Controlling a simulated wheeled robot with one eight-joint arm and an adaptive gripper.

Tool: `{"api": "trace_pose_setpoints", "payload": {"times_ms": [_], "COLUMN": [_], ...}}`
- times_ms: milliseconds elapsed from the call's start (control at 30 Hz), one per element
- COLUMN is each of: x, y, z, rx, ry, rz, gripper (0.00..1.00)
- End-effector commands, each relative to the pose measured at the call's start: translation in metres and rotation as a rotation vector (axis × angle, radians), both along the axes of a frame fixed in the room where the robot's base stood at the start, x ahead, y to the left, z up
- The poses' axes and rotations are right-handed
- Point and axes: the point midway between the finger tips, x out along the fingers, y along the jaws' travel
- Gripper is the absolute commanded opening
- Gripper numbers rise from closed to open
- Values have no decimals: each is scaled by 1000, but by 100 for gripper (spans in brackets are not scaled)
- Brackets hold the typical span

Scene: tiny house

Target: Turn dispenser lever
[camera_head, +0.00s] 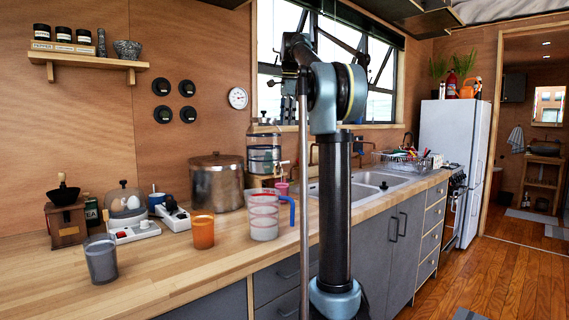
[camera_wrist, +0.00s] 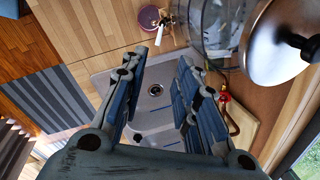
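The glass dispenser (camera_head: 263,148) with a metal lid stands on a small wooden stand at the back of the counter, left of the sink. Its tap with a pale lever (camera_head: 281,163) sticks out to the right, above a pink cup (camera_head: 282,188). In the wrist view the dispenser (camera_wrist: 222,35) is at the upper right, the pale lever (camera_wrist: 160,32) at top centre and the cup (camera_wrist: 148,17) beside it. My gripper (camera_wrist: 159,72) is open and empty, its fingers apart and not on the lever. In the head view my arm largely hides it.
A large metal pot (camera_head: 216,182) stands left of the dispenser. A measuring jug (camera_head: 264,215), an orange cup (camera_head: 203,231) and a grey cup (camera_head: 101,260) stand on the counter. The sink (camera_head: 352,187) and dish rack (camera_head: 402,160) are to the right.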

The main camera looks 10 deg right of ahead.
Motion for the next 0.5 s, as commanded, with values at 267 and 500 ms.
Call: {"api": "trace_pose_setpoints", "payload": {"times_ms": [267,500], "x": [7,14], "y": [1,2], "z": [-36,-75], "rx": [0,0], "ry": [0,0], "rz": [0,0], "gripper": [29,29]}}
